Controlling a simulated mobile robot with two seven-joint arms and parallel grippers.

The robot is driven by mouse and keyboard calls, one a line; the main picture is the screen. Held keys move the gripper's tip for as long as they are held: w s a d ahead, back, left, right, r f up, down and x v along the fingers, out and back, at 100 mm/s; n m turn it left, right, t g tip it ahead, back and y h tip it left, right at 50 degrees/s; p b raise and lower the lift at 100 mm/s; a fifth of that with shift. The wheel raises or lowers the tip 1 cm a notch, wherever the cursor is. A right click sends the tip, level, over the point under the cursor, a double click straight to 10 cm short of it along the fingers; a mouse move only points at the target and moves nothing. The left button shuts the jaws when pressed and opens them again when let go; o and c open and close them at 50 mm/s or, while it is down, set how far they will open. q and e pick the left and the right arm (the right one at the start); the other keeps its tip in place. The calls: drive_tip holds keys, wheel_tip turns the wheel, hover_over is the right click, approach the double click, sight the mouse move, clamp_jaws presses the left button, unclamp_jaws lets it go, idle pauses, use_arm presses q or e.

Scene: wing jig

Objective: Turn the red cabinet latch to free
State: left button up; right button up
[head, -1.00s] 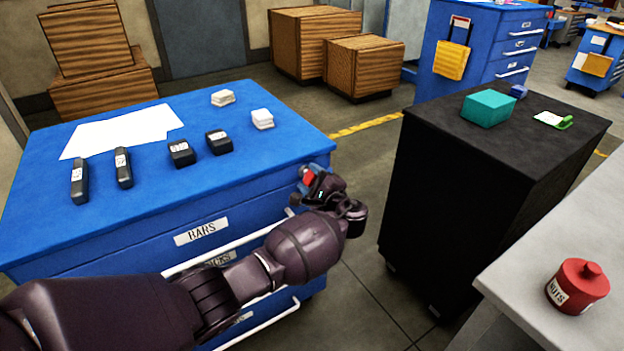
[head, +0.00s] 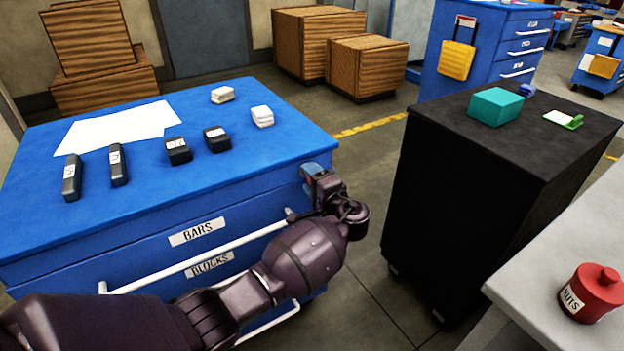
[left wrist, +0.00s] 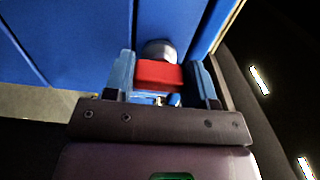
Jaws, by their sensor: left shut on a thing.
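The red latch (left wrist: 158,74) is on the blue cabinet (head: 262,195), in front of a round grey mount. It shows best in the left wrist view, lying across between the two blue fingers of my left gripper (left wrist: 164,82). The gripper is shut on it. In the head view my left gripper (head: 318,180) is at the cabinet's front right corner, just below the top, and mostly hides the latch. My right gripper is in neither view.
The cabinet has drawers marked BARS and BLOCKS with white bar handles; my arm passes in front of them. Black blocks (head: 178,150) and white blocks (head: 262,116) lie on its top. A black cabinet (head: 480,200) stands to the right across a floor gap.

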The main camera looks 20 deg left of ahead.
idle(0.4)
use_arm(q)
drive_tip(key=o, duration=0.9)
drive_tip(key=shift+o, duration=0.2)
drive_tip(key=shift+s+d, duration=0.1)
drive_tip(key=shift+d, duration=0.05)
drive_tip(key=p+v, duration=0.1)
drive_tip(key=v, duration=0.9)
drive_tip(key=shift+s+d, duration=0.2)
drive_tip(key=shift+d, duration=0.05)
